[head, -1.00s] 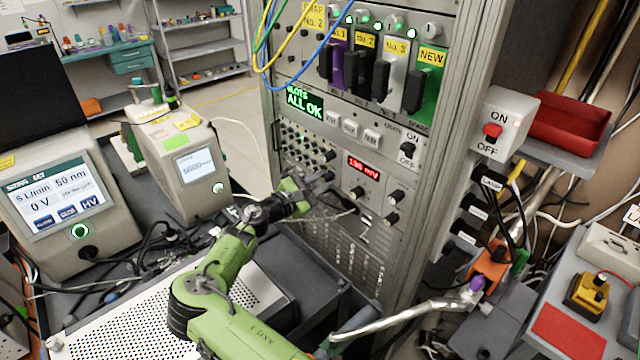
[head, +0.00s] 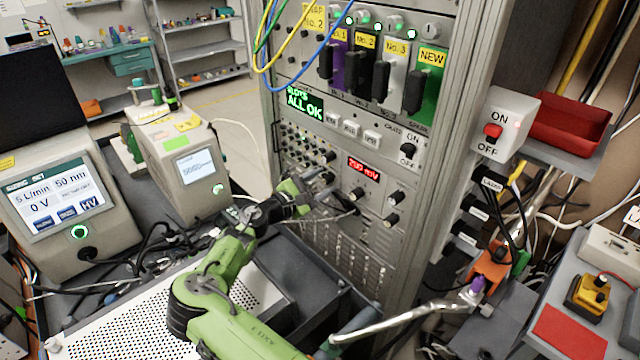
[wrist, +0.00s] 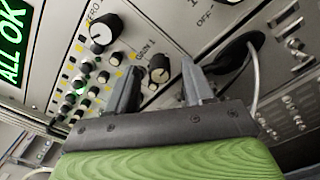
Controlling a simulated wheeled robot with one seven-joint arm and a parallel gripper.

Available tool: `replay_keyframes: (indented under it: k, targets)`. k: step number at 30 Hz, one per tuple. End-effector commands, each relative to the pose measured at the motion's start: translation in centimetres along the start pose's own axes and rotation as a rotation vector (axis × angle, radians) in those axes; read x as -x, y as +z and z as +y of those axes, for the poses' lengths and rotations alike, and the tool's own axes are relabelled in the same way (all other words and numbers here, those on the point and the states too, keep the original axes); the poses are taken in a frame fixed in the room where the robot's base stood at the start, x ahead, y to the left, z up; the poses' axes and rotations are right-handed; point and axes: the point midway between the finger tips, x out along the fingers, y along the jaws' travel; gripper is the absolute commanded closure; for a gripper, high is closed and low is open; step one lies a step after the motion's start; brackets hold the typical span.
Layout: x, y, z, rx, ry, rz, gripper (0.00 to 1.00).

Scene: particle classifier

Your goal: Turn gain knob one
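The gain one knob (wrist: 158,70) is a small round dark knob with a pale face, under a "GAIN 1" label in the wrist view. My gripper (wrist: 157,72) is open, with one grey finger to each side of the knob. Gaps show between the knob and both fingers; I cannot tell how deep the fingers reach around it. In the head view my gripper (head: 318,190) is at the rack's grey panel and largely hides the knob. The red display (head: 364,170) beside it seems to read about 200 mV.
A larger black knob (wrist: 103,28) marked "ZERO" lies up and left in the wrist view. Several small knobs and jacks crowd the panel beside it. A black cable plug (wrist: 240,50) with a grey cable is close to the right finger.

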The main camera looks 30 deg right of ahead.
Motion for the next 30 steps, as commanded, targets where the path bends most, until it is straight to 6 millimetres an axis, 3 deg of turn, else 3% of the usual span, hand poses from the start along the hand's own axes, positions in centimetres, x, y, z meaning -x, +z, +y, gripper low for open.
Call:
replay_keyframes:
  k: [7,21,25,30]
  targets:
    - [1.2,0.0,0.1,0.0,0.003,0.002,0.48]
    - [13.5,0.0,0.1,0.0,0.004,0.002,0.48]
    - [15.3,0.0,0.0,0.0,0.002,0.0,0.48]
    - [15.8,0.0,0.0,0.001,0.0,-0.001,0.48]
